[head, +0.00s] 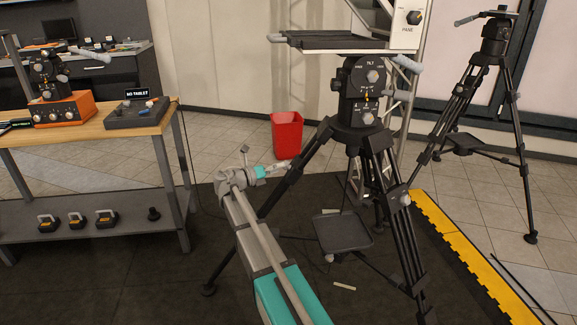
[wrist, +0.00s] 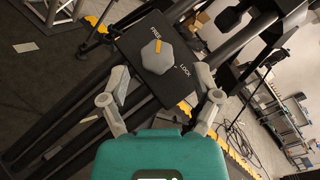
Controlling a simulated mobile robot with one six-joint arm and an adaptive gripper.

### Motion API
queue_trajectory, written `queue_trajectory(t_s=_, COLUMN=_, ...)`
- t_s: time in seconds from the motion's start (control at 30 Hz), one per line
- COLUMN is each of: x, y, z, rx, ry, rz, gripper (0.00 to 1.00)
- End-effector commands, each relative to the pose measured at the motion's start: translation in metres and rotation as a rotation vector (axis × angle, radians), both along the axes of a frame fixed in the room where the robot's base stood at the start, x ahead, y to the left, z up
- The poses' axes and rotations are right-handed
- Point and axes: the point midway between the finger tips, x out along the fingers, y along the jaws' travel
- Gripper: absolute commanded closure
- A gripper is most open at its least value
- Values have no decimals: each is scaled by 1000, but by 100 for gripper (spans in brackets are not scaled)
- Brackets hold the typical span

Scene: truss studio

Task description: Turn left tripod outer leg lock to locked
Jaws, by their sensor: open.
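The leg lock is a grey knob (wrist: 157,57) on a dark plate (wrist: 130,45) marked FREE and LOCK, seen in the wrist view. Its orange pointer line points up, toward the FREE word; LOCK is at its lower right. My gripper (wrist: 162,78) is open, with one finger on each side of the knob's near edge. The fingers look apart from the knob, but depth is hard to judge. In the head view, my gripper (head: 283,169) is at the left leg of the middle black tripod (head: 376,140). The knob is hidden there.
A red bin (head: 287,135) stands behind my gripper. A wooden workbench (head: 88,128) is at the left. A second tripod (head: 487,75) stands at the right, beyond a yellow floor edge (head: 475,260). A small black tray (head: 342,232) sits low between the middle tripod's legs.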

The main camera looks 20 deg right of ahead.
Motion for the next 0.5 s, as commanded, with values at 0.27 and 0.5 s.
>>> queue_trajectory(t_s=0.27, x=2, y=-25, z=0, rx=0, ry=0, rz=-1, gripper=19)
queue_trajectory(t_s=0.5, x=2, y=-29, z=0, rx=0, ry=0, rz=-1, gripper=19)
